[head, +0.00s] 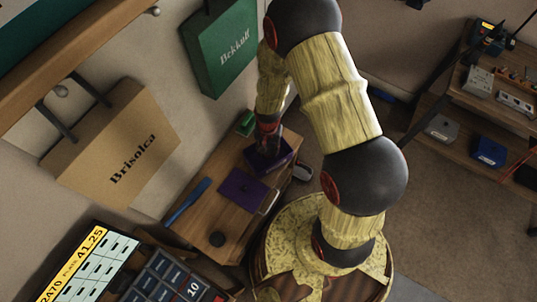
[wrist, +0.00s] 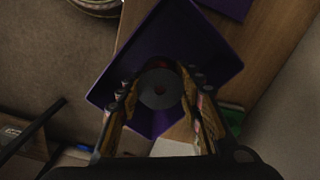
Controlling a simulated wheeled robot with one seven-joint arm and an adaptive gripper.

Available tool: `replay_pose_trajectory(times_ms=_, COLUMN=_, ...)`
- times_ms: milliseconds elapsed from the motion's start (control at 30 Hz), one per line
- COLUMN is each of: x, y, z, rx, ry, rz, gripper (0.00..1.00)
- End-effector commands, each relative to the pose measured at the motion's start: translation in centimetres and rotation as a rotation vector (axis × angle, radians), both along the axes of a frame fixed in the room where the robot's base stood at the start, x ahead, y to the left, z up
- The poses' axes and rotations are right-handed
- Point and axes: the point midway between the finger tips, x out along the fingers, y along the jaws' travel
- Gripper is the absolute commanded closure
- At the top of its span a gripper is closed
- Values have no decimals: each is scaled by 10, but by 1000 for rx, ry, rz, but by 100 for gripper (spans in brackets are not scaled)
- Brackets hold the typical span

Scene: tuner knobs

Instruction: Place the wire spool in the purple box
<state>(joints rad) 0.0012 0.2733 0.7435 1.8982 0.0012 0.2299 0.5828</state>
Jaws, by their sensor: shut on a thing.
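The open purple box (wrist: 212,58) lies behind and around the spool in that view. In the head view my gripper (head: 268,145) points down over the purple box (head: 281,158) on the wooden table. The spool is hidden there by the gripper. I cannot tell whether the spool is above the box floor or touching it.
Shelves (head: 470,110) stand at right.

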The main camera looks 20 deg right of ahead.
Motion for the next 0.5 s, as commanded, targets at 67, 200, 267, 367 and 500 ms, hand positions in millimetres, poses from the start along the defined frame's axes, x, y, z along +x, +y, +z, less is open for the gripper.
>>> replay_pose_trajectory(times_ms=67, x=1, y=0, z=-8, rx=0, ry=-1, rz=0, gripper=92)
replay_pose_trajectory(times_ms=200, x=0, y=0, z=-22, rx=-1, ry=-1, rz=0, gripper=92)
replay_pose_trajectory(times_ms=267, x=0, y=0, z=-32, rx=1, ry=1, rz=0, gripper=92)
replay_pose_trajectory(times_ms=367, x=1, y=0, z=-42, rx=0, ry=-2, rz=0, gripper=92)
replay_pose_trajectory(times_ms=500, x=1, y=0, z=-42, rx=0, ry=-4, rz=0, gripper=92)
